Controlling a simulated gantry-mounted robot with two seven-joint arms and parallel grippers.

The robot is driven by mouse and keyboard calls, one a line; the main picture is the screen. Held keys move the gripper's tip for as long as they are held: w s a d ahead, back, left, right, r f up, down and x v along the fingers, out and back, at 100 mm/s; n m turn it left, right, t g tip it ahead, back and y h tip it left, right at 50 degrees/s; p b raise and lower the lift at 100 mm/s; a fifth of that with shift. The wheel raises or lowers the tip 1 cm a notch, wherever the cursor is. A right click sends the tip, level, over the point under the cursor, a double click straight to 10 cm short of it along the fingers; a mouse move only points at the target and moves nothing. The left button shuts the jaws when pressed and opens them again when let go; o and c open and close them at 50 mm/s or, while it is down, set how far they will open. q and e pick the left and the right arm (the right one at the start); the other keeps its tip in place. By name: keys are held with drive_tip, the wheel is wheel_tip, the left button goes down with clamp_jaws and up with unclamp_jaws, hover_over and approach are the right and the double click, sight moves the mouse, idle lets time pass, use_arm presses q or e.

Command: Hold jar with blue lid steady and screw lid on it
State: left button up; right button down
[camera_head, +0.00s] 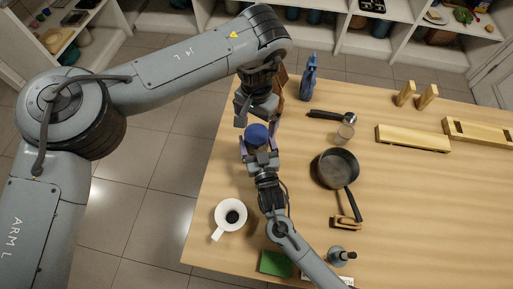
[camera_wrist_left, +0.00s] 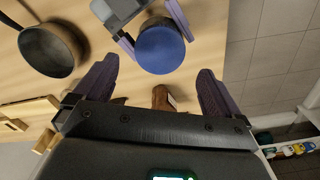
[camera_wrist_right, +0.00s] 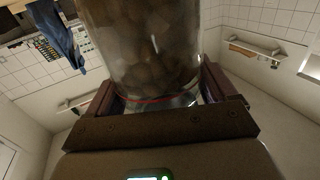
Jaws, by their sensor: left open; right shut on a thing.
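The jar (camera_wrist_right: 145,50) is clear glass with brown lumpy contents in the right wrist view; its top is out of that view. The blue lid (camera_head: 257,133) covers the jar's top in the head view, and I cannot tell how tightly it sits. The lid also shows as a round blue disc in the left wrist view (camera_wrist_left: 160,50). My right gripper (camera_head: 261,146) is shut on the jar, with a finger on each side of it. My left gripper (camera_head: 256,112) is open and empty, just beyond the lid and apart from it.
A brown object (camera_head: 280,80) and a blue bottle (camera_head: 308,80) stand near the table's far edge. A dark pan (camera_head: 338,168), a glass (camera_head: 345,133) and a white mug (camera_head: 230,217) are nearby. Wooden pieces (camera_head: 412,139) lie at right.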

sight(257, 133)
use_arm(q)
drive_tip(key=shift+f, duration=2.75)
drive_tip(key=c, duration=1.1)
drive_tip(key=shift+o, duration=0.2)
drive_tip(key=m, duration=1.2)
drive_tip(key=shift+m, duration=0.4)
drive_tip(key=m, duration=0.6)
drive_tip(key=shift+a, duration=0.1)
drive_tip(key=m, duration=0.6)
drive_tip(key=shift+m, duration=0.4)
drive_tip(key=o, duration=1.1)
